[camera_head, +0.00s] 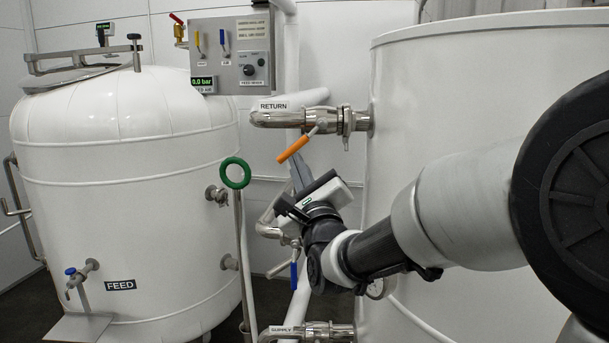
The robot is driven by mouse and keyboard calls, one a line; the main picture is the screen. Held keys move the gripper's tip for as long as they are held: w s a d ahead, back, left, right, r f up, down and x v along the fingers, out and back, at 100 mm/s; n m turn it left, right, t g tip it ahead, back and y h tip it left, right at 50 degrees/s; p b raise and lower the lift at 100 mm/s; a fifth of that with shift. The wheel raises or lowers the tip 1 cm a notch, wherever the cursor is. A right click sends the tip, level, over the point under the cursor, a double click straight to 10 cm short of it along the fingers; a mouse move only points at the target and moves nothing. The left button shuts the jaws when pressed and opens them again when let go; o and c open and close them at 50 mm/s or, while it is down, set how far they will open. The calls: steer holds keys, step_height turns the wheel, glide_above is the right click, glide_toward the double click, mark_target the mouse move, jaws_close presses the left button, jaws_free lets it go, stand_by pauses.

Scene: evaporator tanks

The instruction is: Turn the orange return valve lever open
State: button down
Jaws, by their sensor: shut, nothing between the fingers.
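The orange return valve lever (293,149) hangs from the valve on the steel return pipe (285,118), below the RETURN label. The lever slants down to the left from its stem. My gripper (296,166) comes up from the lower right, its fingers shut and empty. The fingertips are just below the lever in the picture. I cannot tell whether they touch it. My gripper's body hides part of the pipework behind it.
A white FEED tank (120,150) stands left and a large white tank (440,70) right. A blue lever (294,274) hangs below my gripper. A green handwheel (235,173) is left of it. A control box (232,52) is above. A SUPPLY pipe (310,331) runs low.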

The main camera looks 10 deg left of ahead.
mark_target(284, 156)
steer(key=m+b, duration=0.1)
steer(key=b, duration=0.1)
steer(key=a+m+t+h+b, duration=0.1)
steer(key=b, duration=0.1)
steer(key=shift+s+a+r+m, duration=0.2)
steer(key=shift+a+r+m, duration=0.05)
steer(key=shift+m, duration=0.05)
steer(key=m+b, duration=0.1)
steer(key=b, duration=0.1)
steer(key=a+r+m+t+h+b, duration=0.1)
steer(key=m+b, duration=0.1)
steer(key=shift+s+a+r+m+h+b, duration=0.1)
steer(key=shift+r+m+h+b, duration=0.15)
steer(key=shift+m+h+b, duration=0.1)
steer(key=shift+a+r+m+h+b, duration=0.15)
steer(key=shift+r+m+h+b, duration=0.1)
steer(key=shift+r+m+b, duration=0.4)
steer(key=shift+a+r+m+h+b, duration=0.25)
steer(key=shift+r+b, duration=0.15)
steer(key=shift+b, duration=0.4)
steer(key=shift+a+r+m+h+b, duration=0.1)
steer(key=shift+r+m+h+b, duration=0.15)
steer(key=shift+r+m+b, duration=0.4)
steer(key=shift+f, duration=0.2)
